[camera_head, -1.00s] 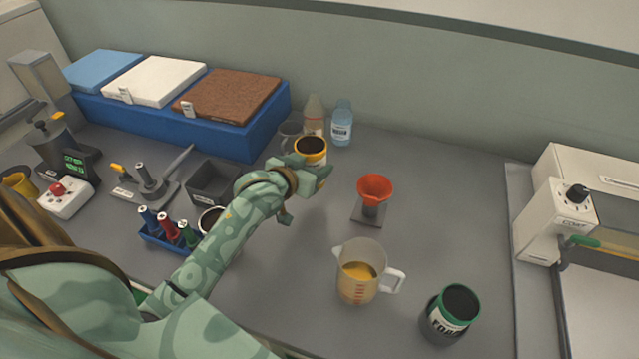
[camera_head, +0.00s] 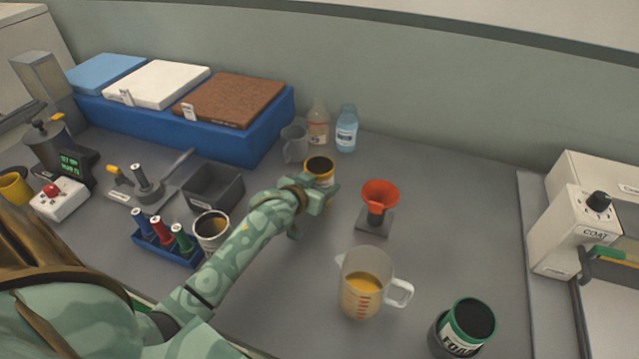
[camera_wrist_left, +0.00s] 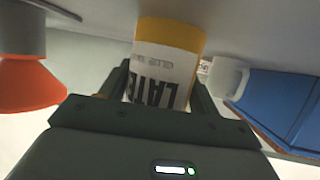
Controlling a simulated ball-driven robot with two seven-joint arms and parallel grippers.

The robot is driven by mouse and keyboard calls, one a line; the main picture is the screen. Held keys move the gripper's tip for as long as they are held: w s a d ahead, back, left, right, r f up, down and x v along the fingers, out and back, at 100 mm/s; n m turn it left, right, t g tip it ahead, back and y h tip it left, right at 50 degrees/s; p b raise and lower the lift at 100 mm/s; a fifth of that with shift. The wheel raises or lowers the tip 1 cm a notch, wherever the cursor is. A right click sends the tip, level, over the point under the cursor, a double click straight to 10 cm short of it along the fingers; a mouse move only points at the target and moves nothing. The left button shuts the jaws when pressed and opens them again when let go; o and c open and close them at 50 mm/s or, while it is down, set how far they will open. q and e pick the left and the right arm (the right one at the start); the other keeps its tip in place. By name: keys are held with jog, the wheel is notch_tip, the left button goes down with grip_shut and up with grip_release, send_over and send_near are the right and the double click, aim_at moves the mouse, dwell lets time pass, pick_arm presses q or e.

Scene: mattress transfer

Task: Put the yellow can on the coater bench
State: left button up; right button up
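The yellow can (camera_head: 319,168), white-labelled with a yellow band and a dark open top, is upright near the middle of the bench. My left gripper (camera_head: 318,198) reaches it from the near side. In the left wrist view the yellow can (camera_wrist_left: 168,62) sits between my two fingers (camera_wrist_left: 162,92), which close on its sides. I cannot tell whether its base touches the bench. The coater bench (camera_head: 543,300) is at the right edge, with the white coater (camera_head: 575,232) on it. My right gripper is out of view.
An orange funnel on a stand (camera_head: 378,200), a measuring jug (camera_head: 366,285) and a green-rimmed can (camera_head: 465,328) stand between the held can and the coater bench. The bench beyond the funnel is clear.

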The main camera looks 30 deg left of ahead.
pick_arm(q)
jog(key=o, duration=0.3)
jog(key=shift+s+r, duration=0.15)
jog(key=shift+r, duration=0.05)
jog(key=p+v, duration=0.4)
jog(key=v, duration=0.7)
jog(key=shift+s+r, duration=0.15)
jog(key=shift+s, duration=0.15)
dwell(0.8)
